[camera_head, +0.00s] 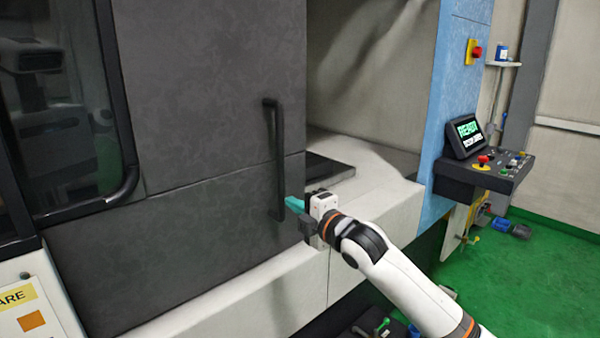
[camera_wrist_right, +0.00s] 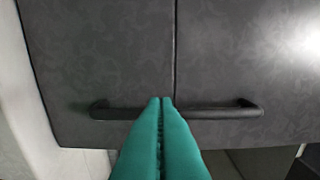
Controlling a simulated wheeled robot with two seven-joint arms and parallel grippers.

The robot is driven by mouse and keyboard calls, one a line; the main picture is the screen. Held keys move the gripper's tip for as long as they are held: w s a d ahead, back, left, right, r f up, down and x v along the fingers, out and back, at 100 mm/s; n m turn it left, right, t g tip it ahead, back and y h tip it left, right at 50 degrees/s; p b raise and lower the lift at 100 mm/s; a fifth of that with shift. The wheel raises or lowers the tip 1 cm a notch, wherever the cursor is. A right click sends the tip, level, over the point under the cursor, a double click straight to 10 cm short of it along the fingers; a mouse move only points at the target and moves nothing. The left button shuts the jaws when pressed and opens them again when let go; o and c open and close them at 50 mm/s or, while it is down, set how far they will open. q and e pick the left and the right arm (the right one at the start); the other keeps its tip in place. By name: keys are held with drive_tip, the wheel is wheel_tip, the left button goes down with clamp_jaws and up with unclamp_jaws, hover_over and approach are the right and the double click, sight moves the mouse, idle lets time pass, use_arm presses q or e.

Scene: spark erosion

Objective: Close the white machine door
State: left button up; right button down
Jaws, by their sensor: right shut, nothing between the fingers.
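The machine door (camera_head: 205,110) is dark grey, not white, with a black-framed window at its left. It stands partly open, with a wide opening (camera_head: 365,75) between its right edge and the blue panel. A black vertical bar handle (camera_head: 274,150) is near that edge. My right gripper (camera_head: 292,204) is shut and empty, its teal fingers at the handle's lower end in the head view. In the right wrist view the shut fingertips (camera_wrist_right: 161,102) overlap the middle of the handle (camera_wrist_right: 215,111); I cannot tell whether they touch it. My left gripper is not in view.
A blue panel (camera_head: 456,95) with a red emergency button borders the opening on the right. A control console (camera_head: 485,172) with a lit screen juts out beside it. A white ledge (camera_head: 250,300) runs below the door. Green floor (camera_head: 540,265) is open at the right.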

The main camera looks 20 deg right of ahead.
sight(280, 182)
drive_tip(key=w+p, duration=0.1)
drive_tip(key=w, duration=0.2)
drive_tip(key=w+p, duration=0.2)
drive_tip(key=w, duration=0.2)
drive_tip(key=w+p, duration=0.2)
drive_tip(key=w, duration=0.2)
drive_tip(key=shift+w+a+r, duration=0.1)
drive_tip(key=shift+w+r, duration=0.05)
drive_tip(key=shift+r, duration=0.15)
drive_tip(key=shift+a, duration=0.1)
